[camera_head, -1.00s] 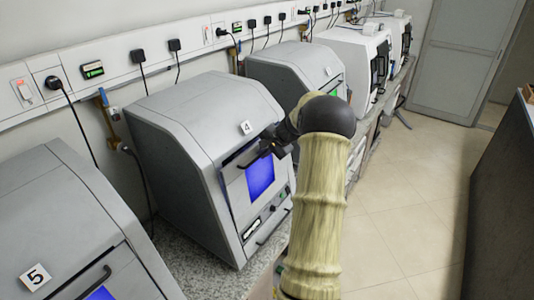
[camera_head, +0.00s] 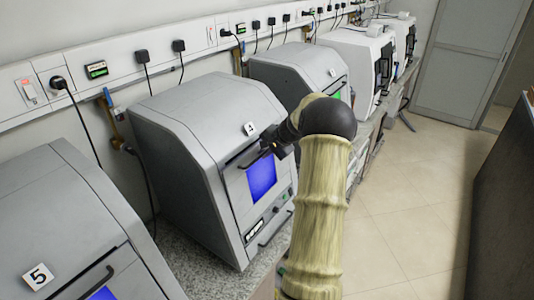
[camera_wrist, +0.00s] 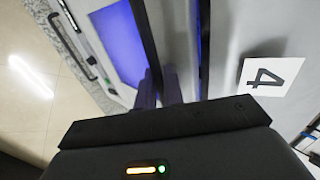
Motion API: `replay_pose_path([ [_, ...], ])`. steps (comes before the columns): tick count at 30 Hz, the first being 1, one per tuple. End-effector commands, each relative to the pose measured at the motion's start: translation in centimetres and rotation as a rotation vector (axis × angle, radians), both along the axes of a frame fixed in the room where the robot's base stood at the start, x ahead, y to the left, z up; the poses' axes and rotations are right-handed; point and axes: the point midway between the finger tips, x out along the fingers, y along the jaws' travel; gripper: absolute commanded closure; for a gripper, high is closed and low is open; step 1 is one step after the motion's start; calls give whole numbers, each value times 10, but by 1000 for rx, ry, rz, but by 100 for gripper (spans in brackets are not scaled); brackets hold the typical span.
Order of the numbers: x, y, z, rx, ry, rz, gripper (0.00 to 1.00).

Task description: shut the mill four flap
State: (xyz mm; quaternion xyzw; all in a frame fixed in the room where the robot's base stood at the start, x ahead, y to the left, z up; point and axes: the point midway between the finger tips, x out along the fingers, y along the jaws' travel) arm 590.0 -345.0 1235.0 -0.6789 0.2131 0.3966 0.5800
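Mill four is the grey machine (camera_head: 185,135) with the "4" label (camera_head: 250,128), which also shows in the wrist view (camera_wrist: 270,76). Its front flap (camera_head: 235,190) has a blue window (camera_head: 262,176) and a dark bar handle. The flap stands slightly ajar: a gap with a blue strip shows between flap and body in the wrist view. My gripper (camera_head: 272,146) is at the flap's upper edge, by the handle.
Another mill (camera_head: 70,215) labelled "5" stands at the near left, and a further grey mill (camera_head: 300,75) stands behind mill four. White machines (camera_head: 352,55) are farther back. A dark-fronted unit (camera_head: 505,200) borders the right. The tiled floor (camera_head: 405,215) between is clear.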

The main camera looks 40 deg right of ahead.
Motion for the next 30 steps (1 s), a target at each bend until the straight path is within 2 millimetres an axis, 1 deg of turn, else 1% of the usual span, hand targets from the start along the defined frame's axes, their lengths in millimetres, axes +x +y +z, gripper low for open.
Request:
replay_pose_path([
  [1, 12, 10, 3, 14, -23, 7, 85],
  [7, 10, 10, 5, 13, -23, 6, 85],
  [11, 3, 7, 13, 10, -25, 5, 85],
  [14, -7, 5, 25, 8, -27, 5, 85],
  [17, -21, 0, 42, 4, -29, 4, 85],
  [21, -40, -6, 63, 2, -27, 2, 85],
  [30, -82, -19, 104, -2, -16, -1, 85],
])
